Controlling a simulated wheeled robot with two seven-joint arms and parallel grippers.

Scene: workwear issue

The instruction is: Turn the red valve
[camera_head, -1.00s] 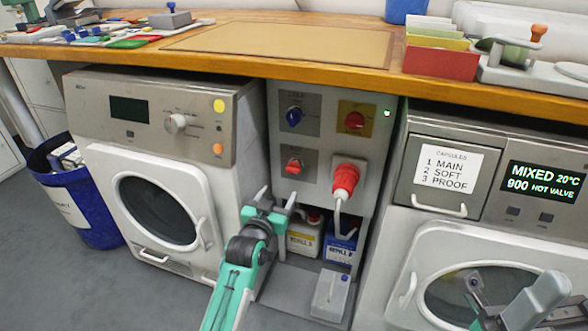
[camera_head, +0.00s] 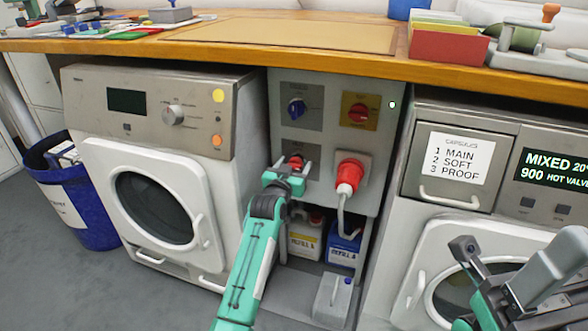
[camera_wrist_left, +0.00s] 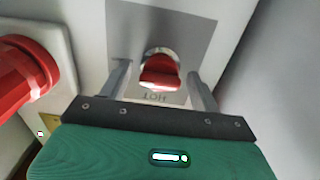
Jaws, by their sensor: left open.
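The red valve (camera_head: 295,160) is a small red handle on a grey plate, low on the left of the panel between the two machines. My left gripper (camera_head: 296,167) is right in front of it, open. In the left wrist view the valve (camera_wrist_left: 160,72) sits between the two spread fingers (camera_wrist_left: 160,80), with a gap on each side. An upside-down HOT label shows below it. My right gripper (camera_head: 500,275) is at the lower right, in front of the right machine; its jaws do not show clearly.
A red plug (camera_head: 348,176) with a grey cable is just right of the valve. Above are a blue knob (camera_head: 296,108) and a red knob on a yellow plate (camera_head: 358,112). Refill containers (camera_head: 305,239) stand below. A wooden counter (camera_head: 230,57) overhangs the panel.

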